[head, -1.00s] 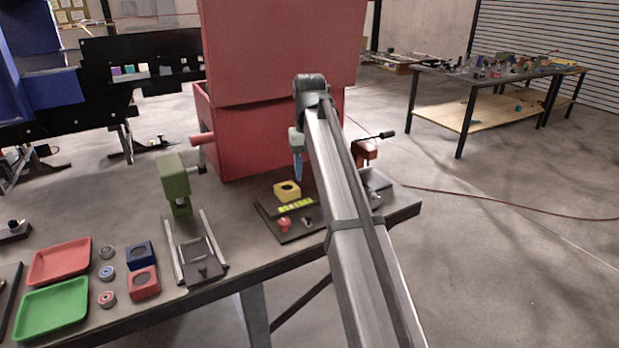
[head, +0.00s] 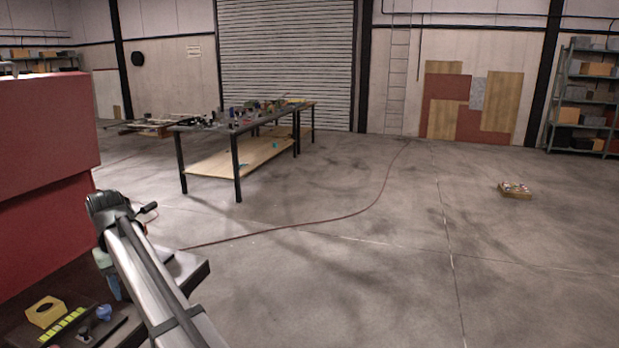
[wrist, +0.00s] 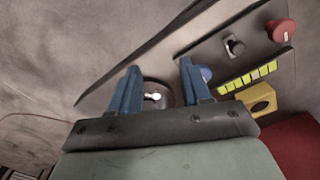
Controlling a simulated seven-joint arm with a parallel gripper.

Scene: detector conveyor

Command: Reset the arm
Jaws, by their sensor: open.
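My gripper (head: 113,288) is at the lower left of the head view, pointing down over the workbench beside the control panel. In the wrist view my gripper (wrist: 160,68) has its two blue fingers apart. A dark round part (wrist: 158,96) with a bright spot shows between and beyond the fingers. I see no object held, and cannot tell how far that part is from them.
A yellow block with a round hole (head: 45,312) sits by a yellow-green strip (head: 62,327). A large red cabinet (head: 45,180) stands left of my arm. A cluttered table (head: 240,125) is farther back. Open floor with a red cable (head: 330,219) lies to the right.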

